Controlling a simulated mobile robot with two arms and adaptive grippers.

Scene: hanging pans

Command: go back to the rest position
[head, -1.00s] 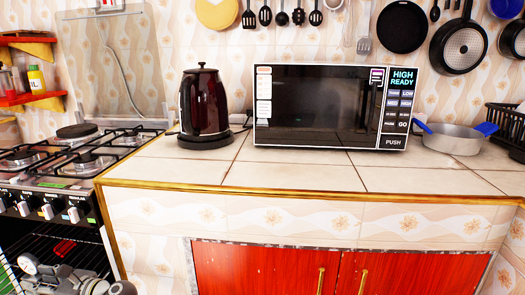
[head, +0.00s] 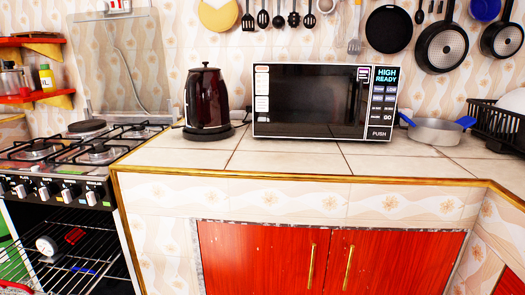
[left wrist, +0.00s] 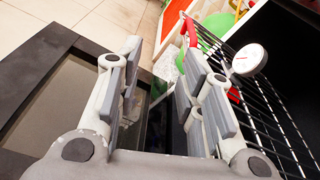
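My left gripper (left wrist: 158,70) shows in the left wrist view with its two grey fingers apart and nothing between them. Behind it are the lowered oven door (left wrist: 50,105) with its dark glass and, to the right, the wire oven rack (left wrist: 270,120). The head view shows neither gripper. The oven rack (head: 90,265) and a round white dial (head: 47,246) on it show at the lower left of the head view. My right gripper is in no view.
The stove (head: 80,160) stands left of the tiled counter (head: 290,160). On the counter are a dark red kettle (head: 207,100), a microwave (head: 320,100), a blue-handled pan (head: 437,130) and a black dish rack (head: 490,125). Pans (head: 388,28) hang above. The counter's front strip is clear.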

